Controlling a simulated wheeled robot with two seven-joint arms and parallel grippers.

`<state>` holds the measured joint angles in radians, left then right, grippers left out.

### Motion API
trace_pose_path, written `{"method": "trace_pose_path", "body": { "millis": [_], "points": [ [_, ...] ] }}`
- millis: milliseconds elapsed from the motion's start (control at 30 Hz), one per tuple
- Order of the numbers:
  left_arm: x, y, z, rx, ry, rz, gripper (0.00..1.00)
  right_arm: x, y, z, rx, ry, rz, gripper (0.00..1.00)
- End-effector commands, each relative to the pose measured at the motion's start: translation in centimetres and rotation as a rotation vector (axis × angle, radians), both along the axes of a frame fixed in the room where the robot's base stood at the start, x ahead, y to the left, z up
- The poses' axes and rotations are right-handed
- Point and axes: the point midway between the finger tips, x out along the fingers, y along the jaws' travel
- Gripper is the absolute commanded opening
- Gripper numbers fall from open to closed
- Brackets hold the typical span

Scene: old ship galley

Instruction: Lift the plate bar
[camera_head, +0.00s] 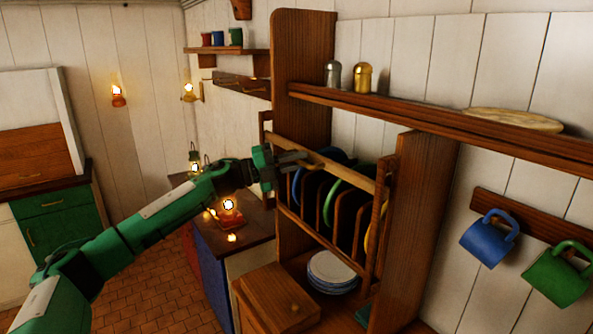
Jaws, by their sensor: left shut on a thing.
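The plate bar (343,172) is a light wooden rail running across the upper front of the wooden plate rack. Blue, green and yellow plates stand on edge between the dividers behind it; a green plate (328,205) shows in the middle. My left gripper (297,158) reaches in from the left and is shut on the plate bar near its left end. The exact contact of the fingers is small and hard to make out. My right gripper is not in view.
A wooden shelf (440,118) with two shakers and a pale plate runs above the rack. Blue and green mugs (488,238) hang at the right. White plates (331,270) are stacked below the rack. A wooden box (275,298) and a lit lantern (229,210) stand nearby.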

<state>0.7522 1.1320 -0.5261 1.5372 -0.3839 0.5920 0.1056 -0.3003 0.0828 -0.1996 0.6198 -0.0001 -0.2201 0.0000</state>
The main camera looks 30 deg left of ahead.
Motion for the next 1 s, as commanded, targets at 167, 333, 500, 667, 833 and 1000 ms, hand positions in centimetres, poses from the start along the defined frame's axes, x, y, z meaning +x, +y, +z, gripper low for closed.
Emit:
{"method": "trace_pose_path", "body": {
  "millis": [167, 333, 500, 667, 833, 1000],
  "points": [
    [0.0, 0.1, 2.0, -0.001, -0.003, 0.002, 0.0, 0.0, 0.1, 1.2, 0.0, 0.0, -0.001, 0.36],
    [0.0, 0.1, 2.4, -0.002, -0.004, 0.002, 0.0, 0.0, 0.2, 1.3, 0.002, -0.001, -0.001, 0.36],
    [0.0, 0.1, 2.5, -0.003, -0.006, 0.003, 0.0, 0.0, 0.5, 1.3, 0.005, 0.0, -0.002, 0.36],
    [0.0, 0.2, 2.6, -0.004, -0.007, 0.004, 0.21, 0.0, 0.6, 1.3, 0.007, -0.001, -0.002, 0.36],
    [0.0, 0.1, 2.4, -0.003, -0.005, 0.003, 0.21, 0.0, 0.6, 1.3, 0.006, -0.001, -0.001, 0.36],
    [0.0, 0.1, 2.3, -0.002, -0.004, 0.002, 0.21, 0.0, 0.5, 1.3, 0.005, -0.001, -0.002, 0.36]
  ]
}}
